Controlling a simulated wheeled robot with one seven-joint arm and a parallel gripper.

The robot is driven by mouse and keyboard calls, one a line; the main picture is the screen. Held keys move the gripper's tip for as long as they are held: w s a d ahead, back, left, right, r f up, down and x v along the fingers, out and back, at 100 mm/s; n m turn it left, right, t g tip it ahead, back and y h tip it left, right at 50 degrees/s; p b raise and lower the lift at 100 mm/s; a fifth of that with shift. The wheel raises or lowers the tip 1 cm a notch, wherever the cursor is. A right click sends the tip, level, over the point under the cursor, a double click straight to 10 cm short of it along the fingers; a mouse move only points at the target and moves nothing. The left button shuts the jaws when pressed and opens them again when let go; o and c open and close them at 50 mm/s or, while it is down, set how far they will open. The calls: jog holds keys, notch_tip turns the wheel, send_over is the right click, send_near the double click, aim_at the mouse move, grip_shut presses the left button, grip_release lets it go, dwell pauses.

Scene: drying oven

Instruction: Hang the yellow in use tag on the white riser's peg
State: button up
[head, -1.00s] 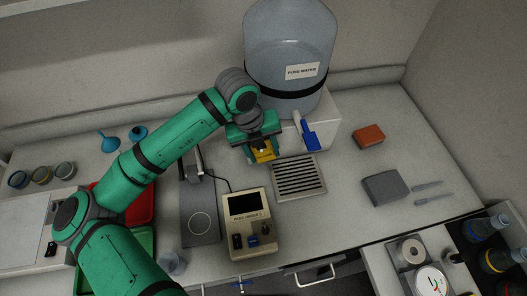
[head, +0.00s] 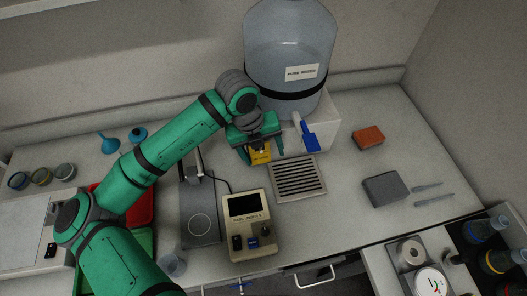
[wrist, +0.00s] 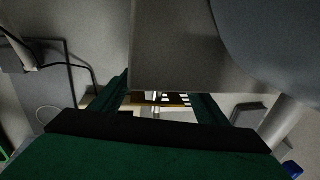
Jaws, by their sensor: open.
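The yellow tag (head: 261,157) is upright at the front face of the white riser (head: 327,127), near its left end, with dark print facing out. My gripper (head: 262,150) is open around the tag, one finger on each side with gaps between. In the wrist view the riser (wrist: 172,50) fills the upper middle, and the tag (wrist: 172,99) shows edge-on as a thin yellow strip between the fingers. The peg is hidden behind the tag and gripper, so I cannot see the tag's hold on it.
The water bottle (head: 290,55) stands on the riser, with its blue tap (head: 309,136) to the right of my gripper. A slotted drain grate (head: 297,177) and a beige meter (head: 249,224) lie in front. The counter at right holds an orange block (head: 368,137) and a grey block (head: 385,189).

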jog(key=v, duration=1.1)
jog(key=shift+f, duration=0.1)
